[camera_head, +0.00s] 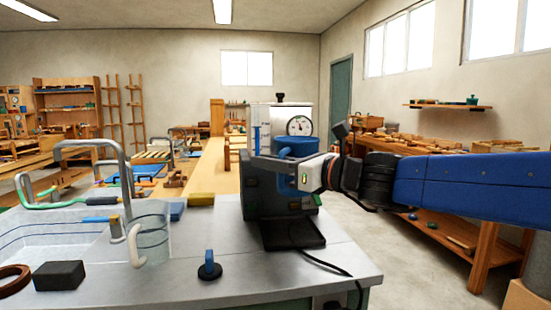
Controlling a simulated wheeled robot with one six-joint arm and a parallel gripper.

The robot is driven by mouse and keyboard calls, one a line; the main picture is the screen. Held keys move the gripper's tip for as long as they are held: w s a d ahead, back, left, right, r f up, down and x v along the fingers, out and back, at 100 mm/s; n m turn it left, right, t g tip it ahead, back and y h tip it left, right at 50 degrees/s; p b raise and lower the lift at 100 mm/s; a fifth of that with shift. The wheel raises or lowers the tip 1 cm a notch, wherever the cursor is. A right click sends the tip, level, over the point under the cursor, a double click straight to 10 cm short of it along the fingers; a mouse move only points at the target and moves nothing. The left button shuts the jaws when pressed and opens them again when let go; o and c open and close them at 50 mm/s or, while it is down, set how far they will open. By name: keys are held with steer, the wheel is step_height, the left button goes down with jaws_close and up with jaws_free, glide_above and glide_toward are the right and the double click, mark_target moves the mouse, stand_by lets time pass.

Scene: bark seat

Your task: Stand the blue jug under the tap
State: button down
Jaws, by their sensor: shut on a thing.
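The blue jug (298,146) is right of centre in the head view, raised in front of the white tank. Its rim and upper wall show; its lower part is mostly hidden by my gripper. My gripper (297,172) reaches in from the right and is shut on the jug, which looks roughly upright. The grey arched tap (92,143) stands at the left over the sink, well to the left of the jug and apart from it.
A clear jug with a pale handle (153,238) stands by the sink (60,232). A dark machine (265,198) stands below my gripper, with a cable. A white tank with a gauge (299,125) is behind.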

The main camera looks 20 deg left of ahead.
steer(key=shift+f, duration=6.05)
steer(key=shift+w+a+f, duration=0.3)
steer(key=shift+w+a, duration=0.35)
steer(key=shift+w, duration=0.45)
steer(key=shift+w+a+f, duration=0.35)
steer(key=shift+w+a, duration=0.3)
steer(key=shift+w, duration=0.4)
steer(key=shift+w+a+f, duration=0.3)
steer(key=shift+w+a, duration=0.35)
steer(key=shift+w, duration=0.45)
steer(key=shift+f, duration=0.5)
steer(key=c, duration=1.7)
jaws_free()
